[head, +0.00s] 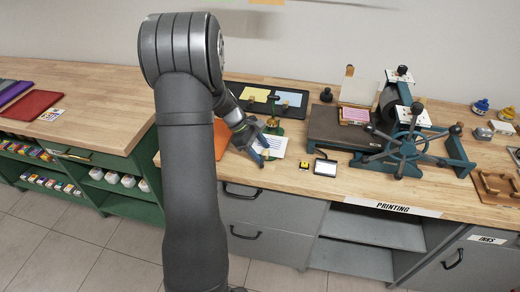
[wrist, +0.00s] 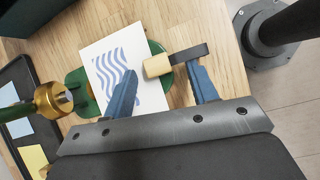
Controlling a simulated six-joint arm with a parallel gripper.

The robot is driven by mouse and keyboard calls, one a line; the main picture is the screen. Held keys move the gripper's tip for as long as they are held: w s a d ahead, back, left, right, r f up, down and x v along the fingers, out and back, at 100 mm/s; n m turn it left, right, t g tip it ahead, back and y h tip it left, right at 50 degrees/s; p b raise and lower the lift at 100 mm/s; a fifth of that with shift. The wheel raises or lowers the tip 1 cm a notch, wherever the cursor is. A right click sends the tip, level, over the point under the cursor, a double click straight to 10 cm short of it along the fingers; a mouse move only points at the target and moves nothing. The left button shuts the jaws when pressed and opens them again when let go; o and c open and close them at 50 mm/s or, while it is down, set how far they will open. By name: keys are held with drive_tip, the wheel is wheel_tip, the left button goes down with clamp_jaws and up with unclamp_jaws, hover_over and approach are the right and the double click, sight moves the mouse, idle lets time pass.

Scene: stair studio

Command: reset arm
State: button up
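My gripper (head: 264,150) is over the wooden worktop, just left of the printing press. In the wrist view its two blue fingers (wrist: 162,80) are spread apart, with no object held between them. Beyond the fingertips, a pale wooden block with a dark strip (wrist: 158,66) lies near a white card with blue wavy lines (wrist: 110,58). The card (head: 273,145) rests over a green base (wrist: 76,80) with a brass-topped post (wrist: 52,99). I cannot tell the block's exact height relative to the fingertips.
A dark press with a spoked wheel (head: 408,146) fills the counter to the right. A black tray (head: 298,88) with coloured cards stands behind. A small white pad (head: 325,167) and a black-yellow block (head: 304,166) lie near the front edge. A gap separates the left counter (head: 100,95).

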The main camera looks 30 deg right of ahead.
wheel_tip(320, 180, up, 8)
idle(1.1)
idle(0.5)
drive_tip(key=shift+f, duration=3.7)
